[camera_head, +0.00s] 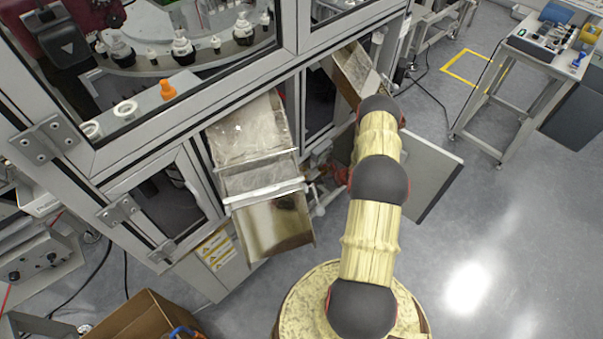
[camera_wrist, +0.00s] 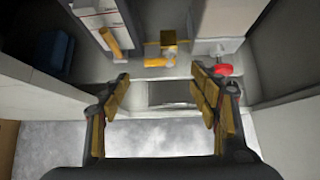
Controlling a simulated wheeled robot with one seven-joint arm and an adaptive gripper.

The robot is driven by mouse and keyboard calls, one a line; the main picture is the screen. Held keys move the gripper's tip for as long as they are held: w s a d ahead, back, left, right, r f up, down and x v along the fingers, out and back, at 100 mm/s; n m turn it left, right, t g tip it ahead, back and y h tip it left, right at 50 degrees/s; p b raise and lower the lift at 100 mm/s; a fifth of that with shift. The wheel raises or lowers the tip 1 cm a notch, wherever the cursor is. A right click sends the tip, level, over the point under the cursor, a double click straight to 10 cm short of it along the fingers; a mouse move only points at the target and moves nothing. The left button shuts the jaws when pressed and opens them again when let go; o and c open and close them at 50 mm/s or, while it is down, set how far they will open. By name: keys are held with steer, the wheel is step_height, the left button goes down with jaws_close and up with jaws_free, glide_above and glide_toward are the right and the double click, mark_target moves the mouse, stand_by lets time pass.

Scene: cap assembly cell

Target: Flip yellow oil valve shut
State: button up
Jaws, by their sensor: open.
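In the wrist view, a yellow valve part (camera_wrist: 160,62) with a short bar sits at the top middle, beyond my fingertips. A separate yellow lever-like piece (camera_wrist: 113,42) slants just left of it. I cannot tell for sure which is the oil valve's handle. My gripper (camera_wrist: 162,95) is open, its two padded fingers wide apart with nothing between them. It is apart from both yellow pieces. In the head view my arm hides the gripper, and no yellow valve can be made out there.
A red knob (camera_wrist: 223,70) sits beyond my right finger. In the head view, a metal chute (camera_head: 255,140) juts from the machine left of my arm. A grey panel (camera_head: 435,180) stands out on the right. A cardboard box (camera_head: 135,318) is at lower left.

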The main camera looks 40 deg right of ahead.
mark_target(306, 176)
steer(key=b+x, duration=0.2)
steer(key=x, duration=0.5)
steer(key=shift+a+f, duration=0.1)
steer(key=shift+f, duration=0.05)
steer(key=shift+c, duration=0.4)
steer(key=c, duration=0.7)
steer(key=shift+c, duration=0.7)
steer(key=shift+b, duration=0.3)
steer(key=shift+w+d+r+m+y+b, duration=0.1)
steer(key=shift+d+m+y+b, duration=0.15)
steer(key=shift+y+b, duration=0.2)
steer(key=shift+d+r+m+y+b, duration=0.1)
steer(key=shift+m+y+b, duration=0.2)
steer(key=shift+y, duration=0.25)
steer(key=shift+r, duration=0.1)
